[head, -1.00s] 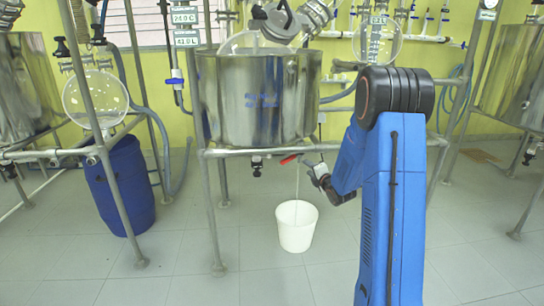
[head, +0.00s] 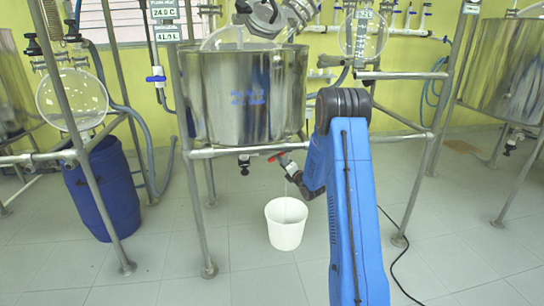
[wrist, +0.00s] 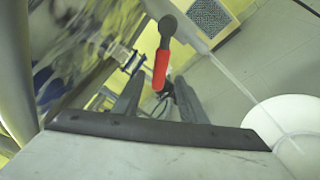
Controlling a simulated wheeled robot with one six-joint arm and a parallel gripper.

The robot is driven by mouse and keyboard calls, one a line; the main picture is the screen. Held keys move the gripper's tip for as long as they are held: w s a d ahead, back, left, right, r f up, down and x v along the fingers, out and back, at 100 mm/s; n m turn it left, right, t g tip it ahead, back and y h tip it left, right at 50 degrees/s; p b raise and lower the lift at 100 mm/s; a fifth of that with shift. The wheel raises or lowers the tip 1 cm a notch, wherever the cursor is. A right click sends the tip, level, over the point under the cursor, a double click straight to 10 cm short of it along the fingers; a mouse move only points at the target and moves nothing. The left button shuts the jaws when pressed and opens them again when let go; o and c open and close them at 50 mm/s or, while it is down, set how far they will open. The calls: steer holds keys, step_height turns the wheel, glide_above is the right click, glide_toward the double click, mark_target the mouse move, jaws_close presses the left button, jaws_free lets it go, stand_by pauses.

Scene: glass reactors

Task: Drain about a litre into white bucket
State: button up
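The white bucket (head: 286,228) stands on the floor below the steel reactor vessel (head: 245,95); its rim shows at the right of the wrist view (wrist: 290,130). The drain valve has a red lever (head: 281,156), also seen in the wrist view (wrist: 161,68). A thin pale stream (wrist: 245,90) runs from the outlet down to the bucket. My gripper (wrist: 158,88) is close to the lever, fingers apart, with the lever's free end near the gap between the fingertips. I see no contact. In the head view my arm mostly hides the gripper.
Metal frame legs (head: 198,220) stand left of the bucket. A blue drum (head: 110,188) is at the left. A black cable (head: 395,265) lies right of my arm. Floor before the bucket is clear.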

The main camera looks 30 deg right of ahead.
steer(key=w, duration=1)
steer(key=shift+a, duration=0.15)
jaws_close()
